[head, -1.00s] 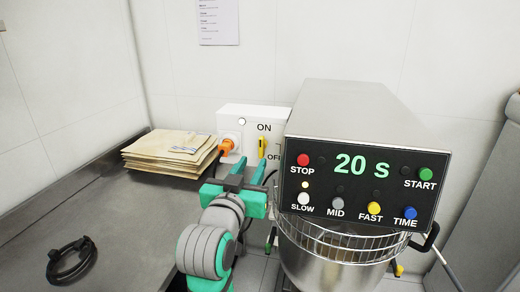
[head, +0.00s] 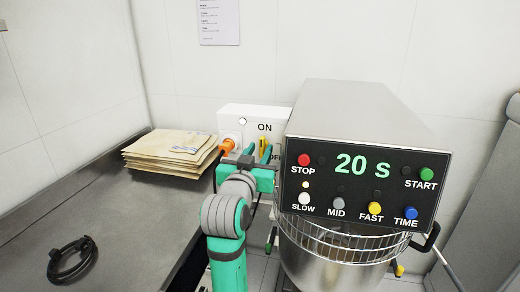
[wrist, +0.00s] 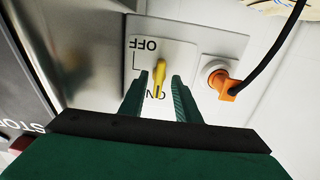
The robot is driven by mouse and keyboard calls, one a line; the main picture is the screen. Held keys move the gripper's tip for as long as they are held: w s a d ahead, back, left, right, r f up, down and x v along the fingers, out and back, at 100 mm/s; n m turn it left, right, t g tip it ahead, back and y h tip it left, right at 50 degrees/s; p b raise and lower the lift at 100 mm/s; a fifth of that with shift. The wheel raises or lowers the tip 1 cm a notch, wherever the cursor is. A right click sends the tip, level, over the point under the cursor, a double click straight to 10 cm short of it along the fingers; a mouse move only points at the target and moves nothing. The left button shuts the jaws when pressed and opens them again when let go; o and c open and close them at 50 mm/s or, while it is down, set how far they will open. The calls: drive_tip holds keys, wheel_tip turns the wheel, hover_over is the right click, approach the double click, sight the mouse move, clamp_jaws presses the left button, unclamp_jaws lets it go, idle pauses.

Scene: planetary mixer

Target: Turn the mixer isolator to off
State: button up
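The isolator is a white wall box (head: 232,122) left of the mixer, marked ON above and OFF to the lower right. Its yellow handle (head: 264,142) stands upright, pointing to ON. In the wrist view the box appears upside down, with the handle (wrist: 159,72) pointing down at the partly covered ON. My gripper (head: 259,155) is in front of the box, and its green fingers (wrist: 160,78) are open, one on each side of the handle. Gaps show between the handle and both fingers. In the head view the fingers partly hide the handle and its plate.
The mixer (head: 350,110) stands close on the right, its panel showing 20 s above a wire-guarded bowl (head: 335,262). An orange plug (wrist: 228,86) with a black cable sits beside the handle. Papers (head: 170,150) and a coiled black cable (head: 72,260) lie on the counter.

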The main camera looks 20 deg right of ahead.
clamp_jaws()
drive_tip(key=shift+d, duration=0.15)
drive_tip(key=m, duration=0.4)
drive_tip(key=shift+m, duration=1)
drive_tip(key=m, duration=0.3)
